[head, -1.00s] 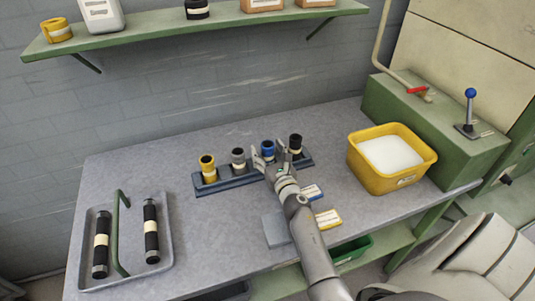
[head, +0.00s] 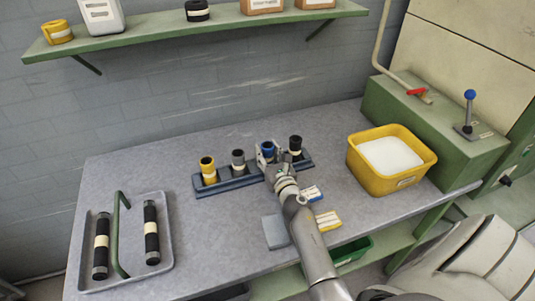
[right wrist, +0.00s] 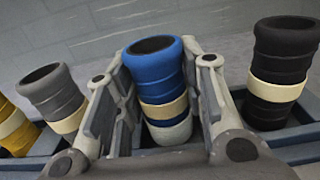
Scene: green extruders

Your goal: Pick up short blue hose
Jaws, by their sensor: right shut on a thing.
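The short blue hose (head: 267,147) stands upright in the dark blue rack (head: 235,183) on the bench, between the grey and black hoses. In the right wrist view the blue hose (right wrist: 158,75) has a cream band and a pale lower end. My right gripper (head: 268,155) is at the blue hose, with one finger on each side, and is shut on it. In the right wrist view the right gripper (right wrist: 160,110) shows its fingers flanking the hose. The hose's lower end is partly hidden by the gripper in the head view. My left gripper is out of view.
Yellow (head: 207,168), grey (head: 238,160) and black (head: 295,146) hoses stand in the same rack. A yellow bin (head: 425,167) of white material is right. A tray (head: 167,215) with two black hoses is left. A shelf (head: 150,42) hangs above.

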